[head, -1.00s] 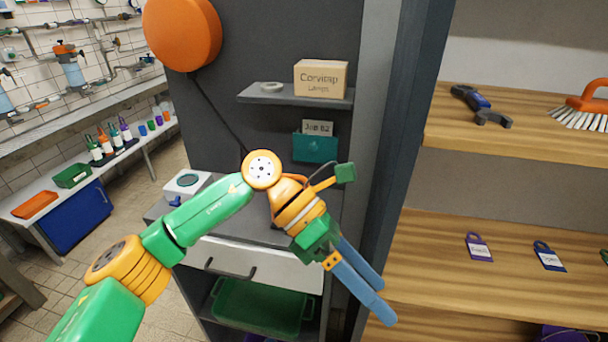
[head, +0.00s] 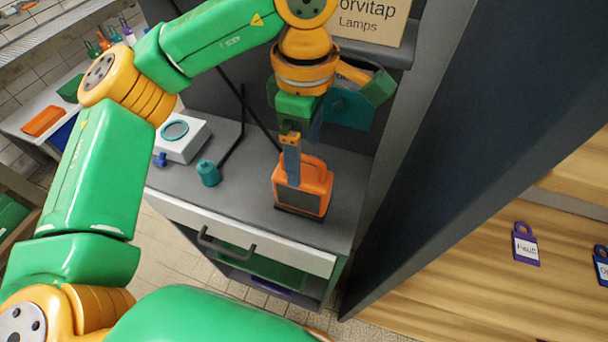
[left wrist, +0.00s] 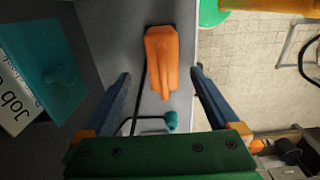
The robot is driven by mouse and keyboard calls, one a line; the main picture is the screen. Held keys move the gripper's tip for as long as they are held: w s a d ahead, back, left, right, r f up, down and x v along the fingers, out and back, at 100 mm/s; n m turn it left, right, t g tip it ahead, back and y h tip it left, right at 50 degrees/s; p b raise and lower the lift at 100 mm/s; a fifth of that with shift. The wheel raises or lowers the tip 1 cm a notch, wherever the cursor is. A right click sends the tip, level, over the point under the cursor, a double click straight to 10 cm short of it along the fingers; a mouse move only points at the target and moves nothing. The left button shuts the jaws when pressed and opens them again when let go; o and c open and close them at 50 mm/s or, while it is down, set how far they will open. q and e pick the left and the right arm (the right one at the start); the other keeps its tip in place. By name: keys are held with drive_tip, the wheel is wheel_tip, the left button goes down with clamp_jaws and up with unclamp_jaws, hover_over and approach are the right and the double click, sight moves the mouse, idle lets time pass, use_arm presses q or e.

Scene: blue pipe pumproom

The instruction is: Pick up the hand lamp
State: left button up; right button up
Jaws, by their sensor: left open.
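The hand lamp (head: 314,180) is an orange, box-shaped body with a handle on top and a dark lower front. It stands upright on the grey bench top (head: 240,200). In the left wrist view the lamp (left wrist: 162,55) shows from above, between the two fingers and beyond their tips. My left gripper (head: 291,178) points down over the lamp, with its blue fingers apart and nothing held. One finger overlaps the lamp in the head view; I cannot tell whether it touches. My right gripper is not in view.
A teal holder (head: 346,108) and a shelf with a carton (head: 370,22) are behind. A dark cabinet side (head: 440,150) rises to the right.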

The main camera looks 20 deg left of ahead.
sight(303, 174)
use_arm(q)
drive_tip(key=f, duration=0.2)
drive_tip(key=f+p, duration=0.1)
drive_tip(key=f, duration=0.1)
drive_tip(key=f+p, duration=0.1)
drive_tip(key=f, duration=0.1)
drive_tip(key=shift+s+a+f, duration=0.1)
drive_tip(key=shift+s+f, duration=0.15)
drive_tip(key=shift+f, duration=0.1)
clamp_jaws()
